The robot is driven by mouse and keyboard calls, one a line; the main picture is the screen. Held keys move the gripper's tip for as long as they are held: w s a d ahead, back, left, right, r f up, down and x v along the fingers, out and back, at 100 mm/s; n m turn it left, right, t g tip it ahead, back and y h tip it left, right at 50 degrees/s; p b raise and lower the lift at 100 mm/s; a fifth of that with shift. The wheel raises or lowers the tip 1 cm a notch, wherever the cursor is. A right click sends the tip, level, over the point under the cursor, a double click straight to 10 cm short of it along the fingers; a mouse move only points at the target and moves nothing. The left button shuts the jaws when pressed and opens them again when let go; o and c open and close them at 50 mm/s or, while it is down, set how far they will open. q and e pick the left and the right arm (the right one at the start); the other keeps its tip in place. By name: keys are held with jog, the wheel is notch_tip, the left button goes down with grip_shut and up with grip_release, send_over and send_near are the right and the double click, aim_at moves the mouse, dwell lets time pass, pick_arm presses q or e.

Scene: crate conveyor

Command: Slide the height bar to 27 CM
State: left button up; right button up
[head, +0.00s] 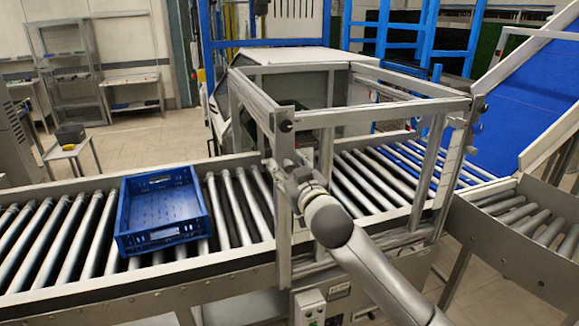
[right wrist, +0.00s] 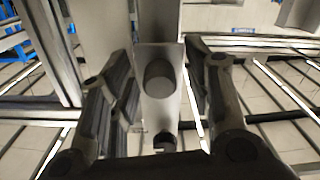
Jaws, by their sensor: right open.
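A grey metal frame (head: 283,230) stands over the roller conveyor, with uprights and horizontal bars. I cannot tell which bar is the height bar, and no centimetre marks are legible. A dark round knob (head: 286,126) sits near the top of the near left upright, and a similar one (head: 480,106) is at the right. My right gripper (head: 277,172) is at the near left upright, below its knob. In the right wrist view, my open right gripper (right wrist: 157,88) has its fingers either side of a pale metal part with a dark round knob (right wrist: 160,77). Contact is unclear. My left gripper is out of view.
A blue crate (head: 205,221) sits on the rollers left of the frame. A blue inclined belt (head: 525,105) and another roller section (head: 535,228) are at the right. A small grey control box (head: 309,306) is mounted below the conveyor's near rail.

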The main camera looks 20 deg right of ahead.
aim_at(285, 204)
grip_shut()
notch_tip(285, 204, down, 13)
jog(key=b, duration=0.8)
jog(key=shift+f, duration=0.15)
grip_release()
jog(key=shift+s, duration=0.1)
jog(key=s, duration=1.2)
jog(key=shift+d, duration=0.25)
